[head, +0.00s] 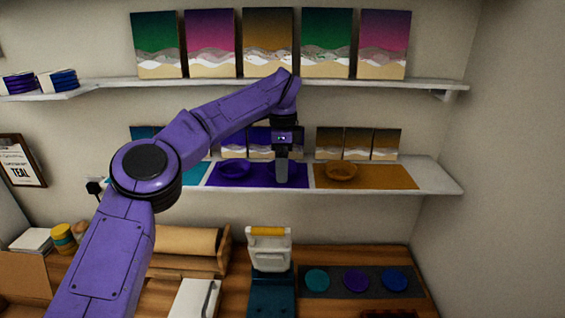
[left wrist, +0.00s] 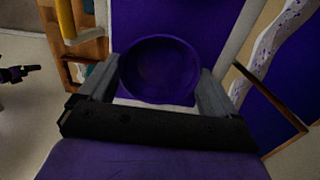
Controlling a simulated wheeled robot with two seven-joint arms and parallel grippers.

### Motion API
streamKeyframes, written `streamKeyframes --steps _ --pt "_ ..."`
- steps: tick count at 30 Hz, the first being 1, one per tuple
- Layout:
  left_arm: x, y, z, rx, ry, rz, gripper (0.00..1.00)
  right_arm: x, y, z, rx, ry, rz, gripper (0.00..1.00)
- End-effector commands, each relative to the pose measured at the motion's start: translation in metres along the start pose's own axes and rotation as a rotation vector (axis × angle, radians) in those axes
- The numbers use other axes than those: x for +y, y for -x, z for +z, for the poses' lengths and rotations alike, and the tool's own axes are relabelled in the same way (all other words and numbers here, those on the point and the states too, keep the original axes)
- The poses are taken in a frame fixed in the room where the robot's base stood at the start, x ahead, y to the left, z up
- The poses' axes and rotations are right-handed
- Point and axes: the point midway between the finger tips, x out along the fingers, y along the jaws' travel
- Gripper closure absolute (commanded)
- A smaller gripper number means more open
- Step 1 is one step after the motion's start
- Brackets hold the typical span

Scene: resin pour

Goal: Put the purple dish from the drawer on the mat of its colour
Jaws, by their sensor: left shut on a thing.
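My left gripper (head: 282,181) is over the right half of the purple mat (head: 260,178) on the lower shelf. In the left wrist view, the left gripper (left wrist: 158,72) is shut across a round purple dish (left wrist: 160,70), one finger at each side of its rim. The purple mat (left wrist: 180,15) shows beneath it. In the head view the gripper mostly hides the held dish, and I cannot tell whether it touches the mat. Another purple dish (head: 235,169) sits on the mat's left part. My right gripper is not seen in the head view.
An orange mat (head: 390,178) with an orange dish (head: 341,171) lies to the right. Small pictures (head: 357,143) stand behind the mats. An upper shelf (head: 430,84) with larger pictures is above. The bench below holds a dark strip (head: 336,272) with coloured discs.

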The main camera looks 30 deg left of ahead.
Motion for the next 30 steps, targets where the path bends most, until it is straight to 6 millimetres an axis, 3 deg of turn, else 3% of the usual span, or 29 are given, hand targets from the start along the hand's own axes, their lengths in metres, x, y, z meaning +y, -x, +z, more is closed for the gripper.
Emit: streamKeyframes --steps 8,11,21,30 --pt "0.0 0.001 0.0 0.0 0.0 0.0 0.0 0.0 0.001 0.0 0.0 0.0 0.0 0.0" --pt "0.0 0.009 0.0 -0.001 0.001 -0.002 0.0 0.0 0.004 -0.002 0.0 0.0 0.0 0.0" --pt "0.0 0.074 -0.001 -0.002 0.001 -0.001 0.0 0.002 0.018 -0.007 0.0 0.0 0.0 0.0" --pt "0.0 0.078 0.0 -0.001 -0.001 0.001 0.0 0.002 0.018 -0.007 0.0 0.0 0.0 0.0"
